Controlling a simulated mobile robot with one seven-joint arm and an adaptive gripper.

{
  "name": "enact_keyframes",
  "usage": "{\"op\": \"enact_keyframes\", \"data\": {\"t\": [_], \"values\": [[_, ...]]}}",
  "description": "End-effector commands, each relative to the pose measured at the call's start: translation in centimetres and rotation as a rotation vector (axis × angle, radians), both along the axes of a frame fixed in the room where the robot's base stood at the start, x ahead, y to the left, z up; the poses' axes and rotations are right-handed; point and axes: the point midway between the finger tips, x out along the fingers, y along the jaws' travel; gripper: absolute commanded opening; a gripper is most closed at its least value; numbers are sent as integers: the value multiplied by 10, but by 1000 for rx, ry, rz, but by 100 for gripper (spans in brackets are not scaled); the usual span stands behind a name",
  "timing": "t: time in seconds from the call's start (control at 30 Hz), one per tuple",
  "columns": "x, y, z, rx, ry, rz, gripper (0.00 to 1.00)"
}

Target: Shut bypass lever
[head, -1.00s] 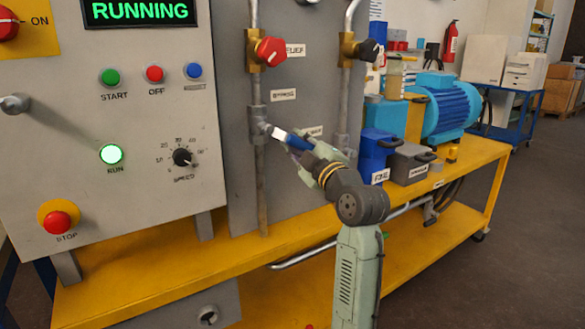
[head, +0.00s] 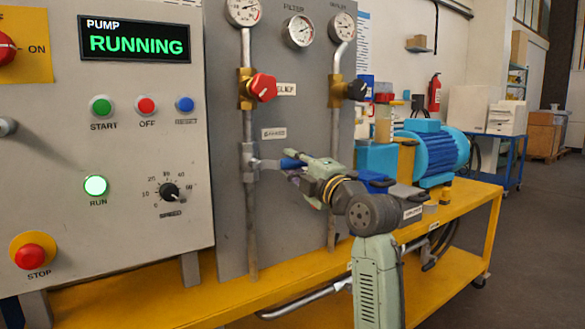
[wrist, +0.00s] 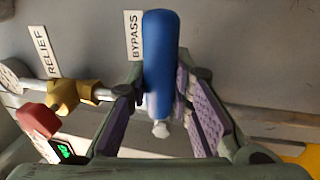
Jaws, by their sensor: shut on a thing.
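The bypass lever has a blue handle (head: 290,162) on a silver stem. It joins a grey valve body (head: 251,161) on the left pipe, below the BYPASS label. The lever sticks out to the right, about level in the head view. My gripper (head: 297,168) comes in from the right and is shut on the blue handle, partly hiding it. In the wrist view the blue handle (wrist: 160,50) lies between the two purple-padded fingers of my gripper (wrist: 161,85), with its silver stem showing below.
The red relief valve knob (head: 262,88) is above the lever on the same pipe. A second pipe with a black knob (head: 357,89) runs close behind my gripper. The control panel (head: 125,210) at left reads RUNNING. Below is a yellow bench (head: 165,305).

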Motion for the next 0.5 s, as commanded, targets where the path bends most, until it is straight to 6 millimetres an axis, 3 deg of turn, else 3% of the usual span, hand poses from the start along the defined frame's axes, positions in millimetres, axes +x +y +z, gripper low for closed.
{"op": "enact_keyframes", "data": {"t": [0.33, 0.37, 0.5], "values": [[0, 0, 2, -5, -7, -2, 0], [0, 0, 2, -5, -7, -2, 21], [0, 0, 2, -4, -6, -1, 30]]}}
